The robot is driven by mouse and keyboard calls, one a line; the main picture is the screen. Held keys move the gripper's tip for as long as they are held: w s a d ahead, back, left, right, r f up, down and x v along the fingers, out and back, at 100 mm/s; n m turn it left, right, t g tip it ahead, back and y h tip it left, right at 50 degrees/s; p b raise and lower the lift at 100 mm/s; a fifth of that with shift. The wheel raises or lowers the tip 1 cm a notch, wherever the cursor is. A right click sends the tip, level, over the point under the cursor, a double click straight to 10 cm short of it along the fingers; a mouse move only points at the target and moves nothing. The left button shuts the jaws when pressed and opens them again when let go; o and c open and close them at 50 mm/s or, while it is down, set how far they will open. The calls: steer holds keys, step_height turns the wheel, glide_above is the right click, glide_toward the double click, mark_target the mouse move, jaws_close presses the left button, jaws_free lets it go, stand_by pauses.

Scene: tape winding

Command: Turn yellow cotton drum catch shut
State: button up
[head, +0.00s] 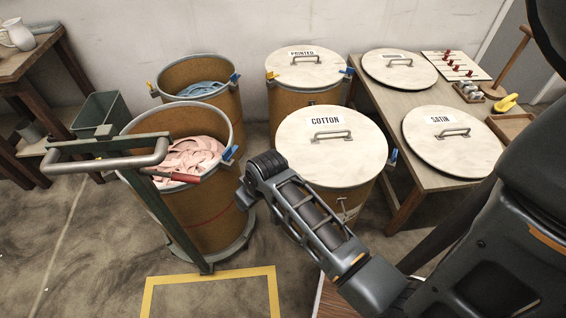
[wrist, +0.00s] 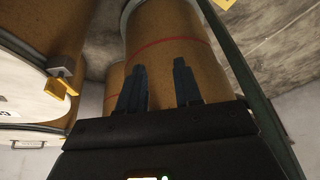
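The cotton drum stands near the middle of the head view, its pale round lid (head: 335,152) seated on top and labelled COTTON. Its blue catch (head: 393,158) shows on the right rim. The yellow catch (wrist: 62,88) shows in the wrist view, sticking out at the edge of a pale lid on a brown drum, left of my fingers. In the head view my arm covers the drum's left side, hiding that catch. My gripper (wrist: 159,80) is open and empty, its two dark fingers apart, pointing toward the red-banded drum and clear of the yellow catch.
An open drum (head: 205,205) with pink strips stands left of my arm. A green post with a grey handle (head: 105,158) rises before it. Another open drum (head: 197,75) holds blue strips. The printed drum (head: 302,66) is behind; a table (head: 385,112) with lids is right.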

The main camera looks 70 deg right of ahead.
steer(key=s+d+r+g, duration=0.1)
steer(key=d, duration=0.4)
steer(key=s+d+r+m+g+y, duration=0.1)
steer(key=s+d+r, duration=0.1)
steer(key=d, duration=0.4)
steer(key=s+d+r+g, duration=0.1)
steer(key=d+g, duration=0.1)
steer(key=d, duration=0.4)
steer(key=shift+s+d+r+y, duration=0.15)
steer(key=shift+s+d+y, duration=0.05)
steer(key=shift+s+y, duration=0.1)
steer(key=shift+s+d+m, duration=0.15)
steer(key=shift+m, duration=0.15)
step_height(320, 180, down, 8)
steer(key=shift+r+b, duration=0.2)
steer(key=shift+b, duration=0.3)
steer(key=shift+c, duration=0.3)
jaws_close()
